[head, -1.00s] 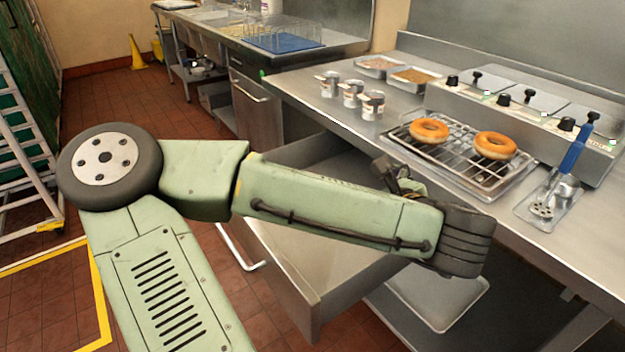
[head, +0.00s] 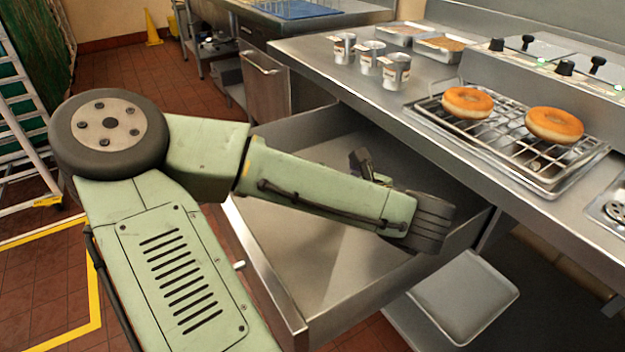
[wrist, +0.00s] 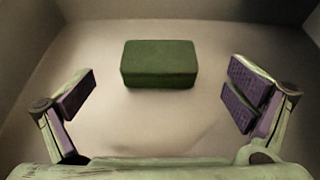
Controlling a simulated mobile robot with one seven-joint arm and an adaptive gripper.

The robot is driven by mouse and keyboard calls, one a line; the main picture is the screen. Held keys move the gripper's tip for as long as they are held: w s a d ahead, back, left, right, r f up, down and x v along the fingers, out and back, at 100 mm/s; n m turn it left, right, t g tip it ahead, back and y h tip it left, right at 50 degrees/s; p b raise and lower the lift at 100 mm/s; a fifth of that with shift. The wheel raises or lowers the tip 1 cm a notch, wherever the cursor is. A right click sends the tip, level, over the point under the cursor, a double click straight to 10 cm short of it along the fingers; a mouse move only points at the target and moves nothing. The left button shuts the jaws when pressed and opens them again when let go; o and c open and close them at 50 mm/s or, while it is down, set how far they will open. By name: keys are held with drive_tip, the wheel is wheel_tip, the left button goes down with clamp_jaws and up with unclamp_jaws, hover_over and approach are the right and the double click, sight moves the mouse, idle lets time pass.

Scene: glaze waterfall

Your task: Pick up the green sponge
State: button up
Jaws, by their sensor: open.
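The green sponge (wrist: 160,64) is a dark green block lying flat on the bare floor of the drawer, in the upper middle of the wrist view. My gripper (wrist: 158,92) is open, with its purple-padded fingers wide apart to the left and right. The sponge lies ahead of the fingers, centred between them and untouched. In the head view my gripper (head: 368,166) is inside the open drawer (head: 310,262), partly hidden by my arm. The sponge does not show in the head view.
The drawer walls stand around my gripper. The steel counter (head: 440,135) overhangs the drawer's back right. On it are several small cans (head: 370,60) and a wire rack (head: 510,135) with two donuts (head: 553,124). A pale tray (head: 462,300) sits on a lower shelf.

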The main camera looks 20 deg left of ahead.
drive_tip(key=x, duration=0.5)
drive_tip(key=shift+a+f, duration=0.1)
drive_tip(key=shift+c, duration=0.3)
drive_tip(key=c, duration=0.7)
